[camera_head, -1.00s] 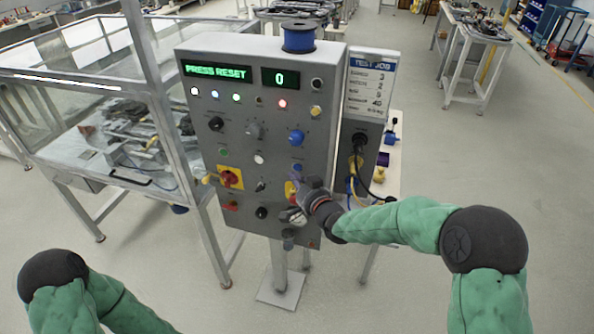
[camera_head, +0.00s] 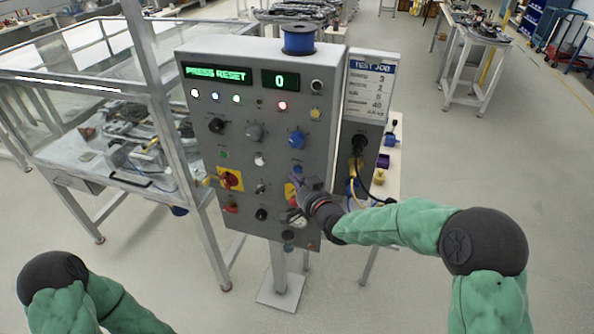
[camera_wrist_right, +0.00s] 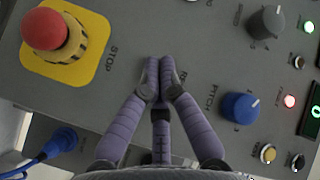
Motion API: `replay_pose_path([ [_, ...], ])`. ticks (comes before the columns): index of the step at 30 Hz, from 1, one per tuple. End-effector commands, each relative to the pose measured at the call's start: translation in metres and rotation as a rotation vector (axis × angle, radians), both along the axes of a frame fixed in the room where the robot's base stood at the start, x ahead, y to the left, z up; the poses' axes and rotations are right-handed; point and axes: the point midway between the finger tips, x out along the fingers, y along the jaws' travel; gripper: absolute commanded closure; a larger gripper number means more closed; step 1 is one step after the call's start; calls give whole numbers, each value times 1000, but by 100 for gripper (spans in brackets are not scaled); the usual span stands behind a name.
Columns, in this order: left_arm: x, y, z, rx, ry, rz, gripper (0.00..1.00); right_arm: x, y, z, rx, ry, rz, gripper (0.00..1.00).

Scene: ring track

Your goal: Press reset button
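The grey control panel (camera_head: 236,110) has a lit green display (camera_head: 217,73) reading "PRESS RESET". A small blue button (camera_head: 297,169) sits below the blue knob, partly covered by my right gripper (camera_head: 296,180). In the right wrist view my right gripper (camera_wrist_right: 158,62) is shut, its purple fingertips together, with nothing seen between them. The fingers cover the button and part of a label starting "RE". I cannot tell whether the fingertips touch the button. My left gripper is out of view.
The red stop button (camera_wrist_right: 45,30) on its yellow plate lies beside the fingers. The blue pitch knob (camera_wrist_right: 240,107) is on their other side. A second display (camera_head: 280,79) shows 0. A blue spool (camera_head: 299,38) stands on top of the panel.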

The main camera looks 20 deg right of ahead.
Motion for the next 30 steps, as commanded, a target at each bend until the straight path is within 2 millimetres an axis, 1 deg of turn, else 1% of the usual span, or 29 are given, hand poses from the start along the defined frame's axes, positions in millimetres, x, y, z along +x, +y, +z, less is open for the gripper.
replay_pose_path([
  [13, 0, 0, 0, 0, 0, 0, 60, 0, 0, 0, 0, 0, 0, 100],
  [21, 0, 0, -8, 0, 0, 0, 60, 6, -5, -1, 1, -1, -1, 100],
  [30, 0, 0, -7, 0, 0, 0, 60, 7, -5, 0, 0, 0, 0, 100],
])
